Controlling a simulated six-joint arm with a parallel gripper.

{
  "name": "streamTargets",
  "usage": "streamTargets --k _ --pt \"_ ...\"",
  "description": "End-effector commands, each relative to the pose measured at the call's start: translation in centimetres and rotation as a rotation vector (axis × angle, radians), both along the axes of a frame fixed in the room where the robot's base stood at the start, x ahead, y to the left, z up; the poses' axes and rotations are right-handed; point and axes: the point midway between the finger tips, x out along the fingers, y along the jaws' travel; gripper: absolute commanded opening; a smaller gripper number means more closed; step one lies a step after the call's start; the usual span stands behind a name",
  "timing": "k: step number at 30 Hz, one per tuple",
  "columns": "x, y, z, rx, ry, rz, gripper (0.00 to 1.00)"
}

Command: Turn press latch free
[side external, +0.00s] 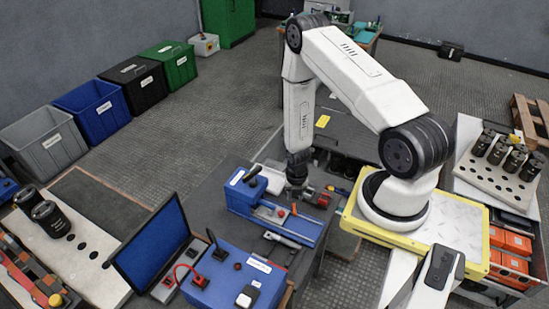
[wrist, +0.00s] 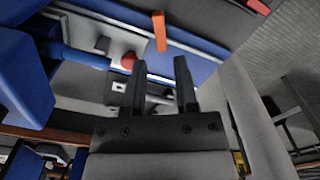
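The blue press (side external: 247,194) stands on the dark bench in the middle of the side view, with a lever with a dark grip at its left end. A small orange tab (side external: 293,209) stands up from its bed; the tab also shows in the wrist view (wrist: 160,32). A red knob (wrist: 128,62) lies left of my fingertips there. I cannot tell for sure which part is the latch. My gripper (side external: 297,183) is above the press's far right end. In the wrist view my gripper (wrist: 160,65) has its fingers apart, with nothing held between them.
Trays with black capacitors (side external: 50,217) (side external: 498,152) lie at left and right. Coloured bins (side external: 97,108) line the back wall.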

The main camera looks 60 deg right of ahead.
Motion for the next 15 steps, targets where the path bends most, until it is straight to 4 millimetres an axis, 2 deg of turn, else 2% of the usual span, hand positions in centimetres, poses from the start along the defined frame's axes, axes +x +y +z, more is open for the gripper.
streamTargets --k 15 --pt "-0.1 0.0 -3.7 0.0 0.001 0.001 0.37"
